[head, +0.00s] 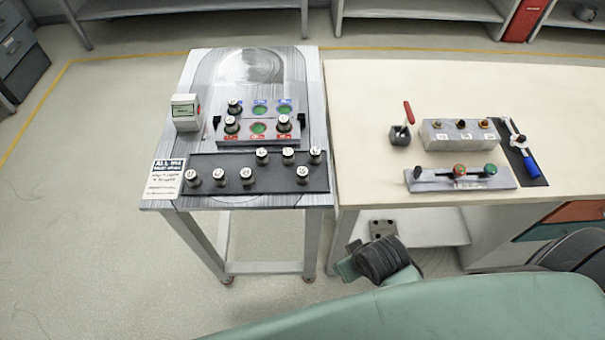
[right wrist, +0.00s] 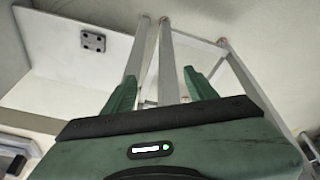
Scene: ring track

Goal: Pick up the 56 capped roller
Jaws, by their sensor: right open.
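Several capped rollers with dark bodies and pale numbered tops stand on a dark mat (head: 270,184) on the left table, among them one at the mat's left end (head: 191,179) and one at its right end (head: 315,156). More rollers stand in a grey fixture (head: 244,139) behind the mat. The cap numbers are too small to read, so I cannot tell which is 56. My right gripper (right wrist: 160,80) is open and empty, pointing towards table legs. In the head view it is partly visible below the tables, well away from the rollers. My left gripper is out of view.
The wooden table (head: 360,95) on the right holds a red-handled tool, a grey block and a slide fixture. Open floor lies left.

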